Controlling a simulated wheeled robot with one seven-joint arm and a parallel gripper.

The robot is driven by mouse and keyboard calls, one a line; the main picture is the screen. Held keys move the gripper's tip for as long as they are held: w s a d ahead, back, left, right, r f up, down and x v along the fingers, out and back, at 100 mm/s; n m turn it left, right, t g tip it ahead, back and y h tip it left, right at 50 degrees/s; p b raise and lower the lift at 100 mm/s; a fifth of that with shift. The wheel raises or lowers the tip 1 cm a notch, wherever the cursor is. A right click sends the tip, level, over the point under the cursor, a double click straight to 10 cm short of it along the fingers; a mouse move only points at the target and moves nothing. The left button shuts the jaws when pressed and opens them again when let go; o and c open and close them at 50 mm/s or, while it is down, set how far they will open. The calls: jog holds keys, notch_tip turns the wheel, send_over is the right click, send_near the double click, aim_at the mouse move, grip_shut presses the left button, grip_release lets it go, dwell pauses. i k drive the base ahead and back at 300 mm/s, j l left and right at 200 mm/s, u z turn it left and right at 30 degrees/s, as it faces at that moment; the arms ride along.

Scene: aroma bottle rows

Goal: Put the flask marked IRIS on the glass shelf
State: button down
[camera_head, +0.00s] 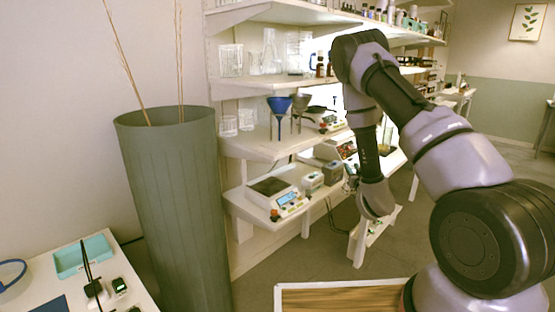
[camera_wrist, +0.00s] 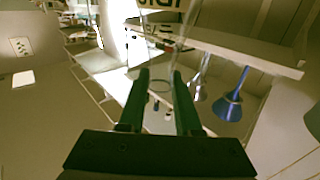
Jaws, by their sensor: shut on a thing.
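My gripper (camera_wrist: 160,78) is shut on a clear glass flask (camera_wrist: 163,55) in the wrist view. The flask is very transparent, and its round rim shows faintly between the dark green fingers. Dark letters at the top edge of that view are cut off, so I cannot read the mark for sure. The wrist view looks upside down. In the head view a white shelf (camera_head: 262,88) bears beakers and flasks at its left part. My arm comes down in front of the shelving; the gripper and flask are not clear there.
A scale (camera_head: 278,196) stands on the bench below. A tall green ribbed vase (camera_head: 175,200) with thin sticks stands left of the shelving. Brown bottles (camera_head: 320,65) stand near my arm.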

aim_at(291, 86)
jog(key=i+z, duration=0.2)
jog(key=i, duration=0.15)
jog(key=i+j+z, duration=0.2)
jog(key=i, duration=0.15)
jog(key=i+j+z, duration=0.15)
jog(key=z, duration=0.2)
